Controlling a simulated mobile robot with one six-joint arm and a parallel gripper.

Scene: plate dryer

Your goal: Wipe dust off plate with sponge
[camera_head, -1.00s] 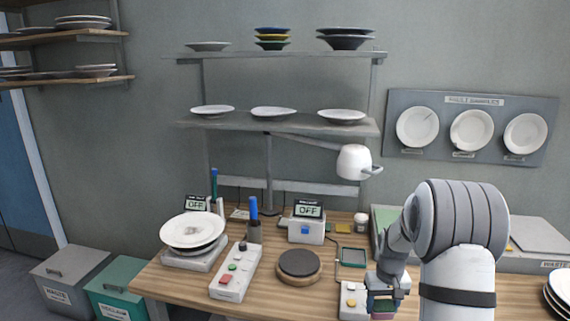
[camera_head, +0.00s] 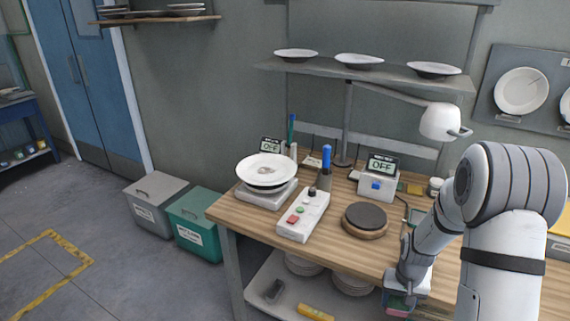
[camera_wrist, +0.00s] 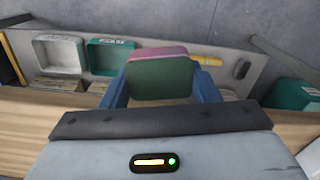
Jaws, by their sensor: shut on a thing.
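My gripper (camera_head: 400,292) is shut on a sponge (camera_head: 398,305) with a green face and a pink side, near the table's front edge in the head view. In the wrist view the sponge (camera_wrist: 160,79) sits between the two blue fingers of my gripper (camera_wrist: 161,88). A white plate (camera_head: 252,166) rests on a pale scale-like box at the table's left end, well to the left of my gripper. A greyish patch (camera_head: 265,170) shows at the plate's middle.
The wooden table (camera_head: 330,245) holds a white button box (camera_head: 303,215), a dark round turntable (camera_head: 365,218) and a display reading OFF (camera_head: 382,166). A lamp (camera_head: 440,121) hangs over its back. Grey (camera_head: 159,200) and green (camera_head: 196,221) bins stand left of the table.

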